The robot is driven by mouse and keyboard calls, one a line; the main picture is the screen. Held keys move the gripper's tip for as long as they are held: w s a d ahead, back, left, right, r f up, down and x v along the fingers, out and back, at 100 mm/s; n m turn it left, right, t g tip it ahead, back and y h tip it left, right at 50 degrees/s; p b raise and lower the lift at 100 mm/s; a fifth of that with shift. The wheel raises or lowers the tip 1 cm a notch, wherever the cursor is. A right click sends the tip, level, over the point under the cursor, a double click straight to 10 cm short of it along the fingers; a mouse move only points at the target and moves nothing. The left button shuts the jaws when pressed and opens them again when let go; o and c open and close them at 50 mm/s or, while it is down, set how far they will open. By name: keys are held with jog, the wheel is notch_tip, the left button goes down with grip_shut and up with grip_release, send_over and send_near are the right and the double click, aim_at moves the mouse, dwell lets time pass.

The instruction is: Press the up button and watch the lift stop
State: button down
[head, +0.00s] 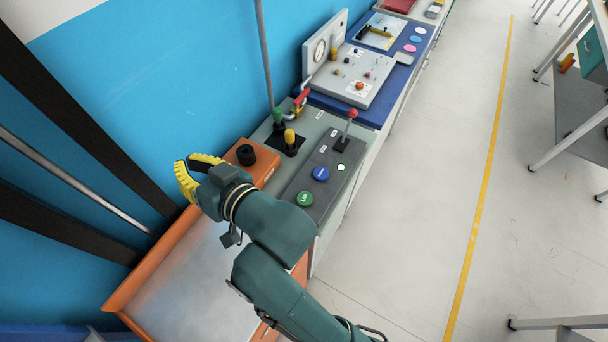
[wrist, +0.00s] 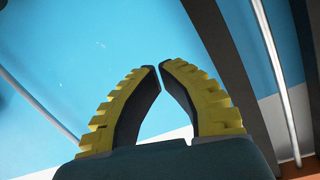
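The green round button marked UP (head: 305,198) sits on a dark grey control panel (head: 298,184), right of my gripper in the head view. A blue round button (head: 320,173) sits just behind it. My gripper (head: 178,165) is apart from the panel, out to the left near the blue wall. In the wrist view its yellow-backed fingers (wrist: 160,67) lean together with tips almost touching and nothing between them. An orange-edged platform with a pale surface (head: 190,290) lies below my arm; I cannot tell whether it is the lift. The wrist view shows no button.
A red-knobbed lever (head: 351,114) and a small pale green light (head: 341,167) are on the panel. Green (head: 278,118) and yellow (head: 290,138) knobs and a black knob (head: 246,154) stand nearby. Dark uprights (head: 80,130) line the wall. Floor (head: 420,220) at right is clear.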

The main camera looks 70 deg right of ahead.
jog(key=s+d+f+m+g+h+p, duration=0.1)
jog(key=s+d+f+m+g+p, duration=0.3)
jog(key=s+d+p, duration=0.35)
jog(key=m+g+p, duration=0.4)
jog(key=m+p, duration=0.1)
jog(key=p, duration=0.2)
send_over(302, 197)
notch_tip(302, 197, down, 9)
jog(key=shift+f, duration=0.25)
jog(key=shift+f, duration=0.15)
notch_tip(302, 197, down, 7)
jog(key=b, duration=0.7)
jog(key=shift+f, duration=0.15)
jog(key=shift+f+b, duration=0.5)
jog(key=shift+f, duration=0.05)
jog(key=shift+f, duration=0.4)
